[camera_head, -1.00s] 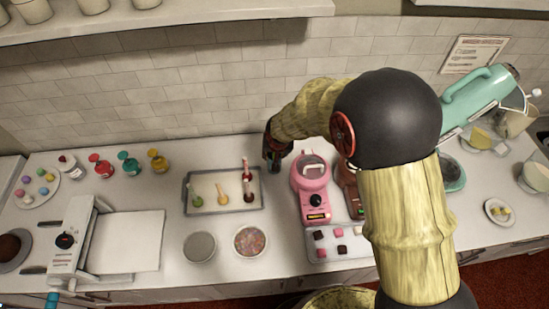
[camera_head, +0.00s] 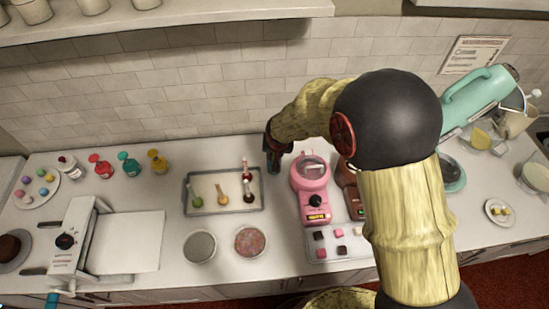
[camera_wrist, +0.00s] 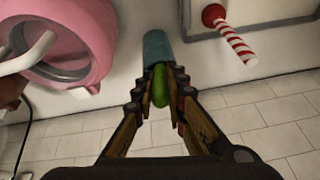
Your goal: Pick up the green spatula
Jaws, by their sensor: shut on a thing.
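The green spatula shows in the wrist view as a bright green part (camera_wrist: 160,88) between my fingers and a teal block-like end (camera_wrist: 157,48) just beyond them. My gripper (camera_wrist: 161,84) is shut on the green part, with a finger on each side. In the head view my gripper (camera_head: 273,152) is at the right side of the grey tray, left of the pink machine. The spatula is small and dark there, and its outline is hard to tell. I cannot tell whether its lower end touches the counter.
The pink machine (camera_head: 315,190) stands close on the right. The grey tray (camera_head: 187,207) on the left holds several small tools, one with a red-and-white striped handle (camera_wrist: 233,44). The tiled wall (camera_head: 200,100) is behind. Two round bowls are in front of the tray.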

